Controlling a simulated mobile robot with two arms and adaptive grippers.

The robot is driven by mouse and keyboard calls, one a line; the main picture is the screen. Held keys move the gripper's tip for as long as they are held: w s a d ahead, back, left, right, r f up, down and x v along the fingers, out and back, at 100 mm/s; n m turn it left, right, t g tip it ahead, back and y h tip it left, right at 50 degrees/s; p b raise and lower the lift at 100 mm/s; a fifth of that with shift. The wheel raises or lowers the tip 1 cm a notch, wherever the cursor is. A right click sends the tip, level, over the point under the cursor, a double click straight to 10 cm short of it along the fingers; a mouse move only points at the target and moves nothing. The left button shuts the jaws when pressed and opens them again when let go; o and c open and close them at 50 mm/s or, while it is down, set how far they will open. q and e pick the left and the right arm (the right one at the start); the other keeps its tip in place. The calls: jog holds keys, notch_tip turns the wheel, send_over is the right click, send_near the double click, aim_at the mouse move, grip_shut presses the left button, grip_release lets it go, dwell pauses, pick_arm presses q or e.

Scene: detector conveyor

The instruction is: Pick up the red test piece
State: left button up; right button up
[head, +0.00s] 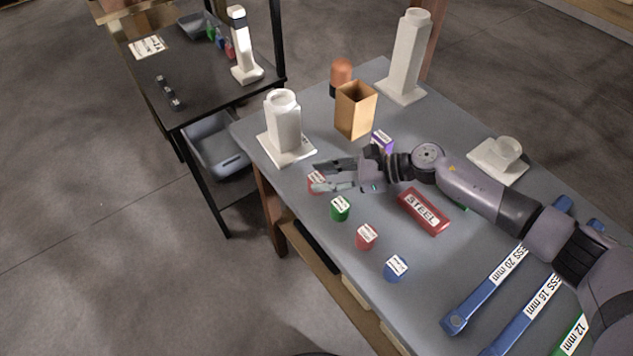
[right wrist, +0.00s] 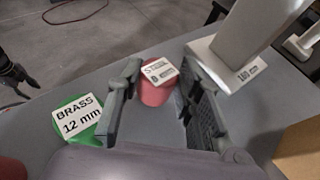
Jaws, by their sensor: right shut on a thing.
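My right gripper (head: 318,177) reaches in from the right above the grey table. Its fingers are closed around a small red piece (head: 316,183) with a white label. In the right wrist view the same red piece (right wrist: 155,90) is between the two fingers of my right gripper (right wrist: 160,100), its label partly legible as steel. I cannot tell whether it touches the table. A second red piece (head: 366,237) stands nearer the front edge. A dark jointed shape at the left of the right wrist view, probably my left gripper (right wrist: 30,80), is too small to read.
A green piece (head: 340,208) labelled brass 12 mm (right wrist: 82,122) is close beside the gripper. A white stand (head: 285,125) is behind it. A blue piece (head: 396,268), red STEEL block (head: 424,212), purple piece (head: 382,140) and tan box (head: 355,110) share the table.

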jog(key=shift+c, duration=1.2)
